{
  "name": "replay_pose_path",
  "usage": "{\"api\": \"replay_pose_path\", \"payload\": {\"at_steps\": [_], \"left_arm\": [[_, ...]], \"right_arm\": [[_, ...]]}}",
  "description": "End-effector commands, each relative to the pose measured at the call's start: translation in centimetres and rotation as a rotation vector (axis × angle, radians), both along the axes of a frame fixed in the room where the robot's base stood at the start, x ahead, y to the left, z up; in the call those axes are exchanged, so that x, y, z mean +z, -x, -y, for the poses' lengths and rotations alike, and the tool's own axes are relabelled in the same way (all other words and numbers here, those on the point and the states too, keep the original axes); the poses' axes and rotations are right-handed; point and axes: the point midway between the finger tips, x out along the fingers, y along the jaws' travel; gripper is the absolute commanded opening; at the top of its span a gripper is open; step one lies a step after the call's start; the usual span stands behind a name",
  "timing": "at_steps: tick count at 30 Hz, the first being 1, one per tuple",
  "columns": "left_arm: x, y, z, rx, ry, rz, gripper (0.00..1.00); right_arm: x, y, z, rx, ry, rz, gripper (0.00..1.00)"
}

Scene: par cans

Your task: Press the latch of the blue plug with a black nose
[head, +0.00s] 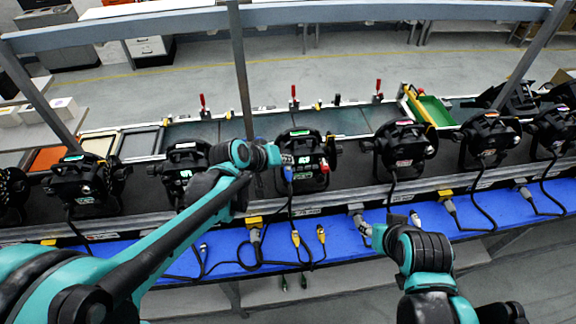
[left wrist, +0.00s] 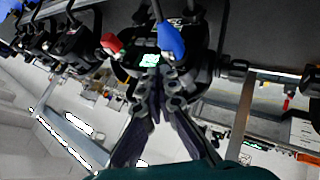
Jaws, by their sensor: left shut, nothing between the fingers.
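A blue plug (head: 288,174) sits on the face of the middle black par can (head: 308,150), with a cable hanging below it. It also shows in the left wrist view (left wrist: 171,40), just beyond my fingertips. Its black nose and latch are too small or hidden to make out. My left gripper (head: 287,160) is shut and empty, right by the blue plug; contact cannot be told. In the left wrist view its fingers (left wrist: 168,76) come together in front of the can. My right gripper (head: 374,232) is low, at the blue strip's edge; its finger state is unclear.
A red plug (head: 324,166) is on the same can, right of the blue one, and shows in the left wrist view (left wrist: 111,43). Several other par cans (head: 402,146) line the rail. Loose cables and yellow connectors (head: 321,235) lie on the blue strip (head: 340,246).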

Motion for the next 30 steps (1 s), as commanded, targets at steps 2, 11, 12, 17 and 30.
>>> {"api": "replay_pose_path", "payload": {"at_steps": [2,11,12,17,30], "left_arm": [[0.5,0.0,0.0,0.000,0.000,0.000,0.00],[0.5,0.0,0.0,0.000,0.000,0.000,0.00],[0.5,0.0,0.0,0.000,0.000,0.000,0.00],[1.4,0.0,0.0,0.000,0.000,0.000,0.00],[5.5,0.0,0.0,0.000,0.000,0.000,0.00]], "right_arm": [[0.4,0.0,0.0,0.000,0.000,0.000,0.40],[0.3,0.0,0.0,0.000,0.000,0.000,0.40],[0.4,0.0,0.0,0.000,0.000,0.000,0.40],[1.1,0.0,0.0,0.000,0.000,0.000,0.40],[4.4,0.0,0.0,0.000,0.000,0.000,0.40]]}}
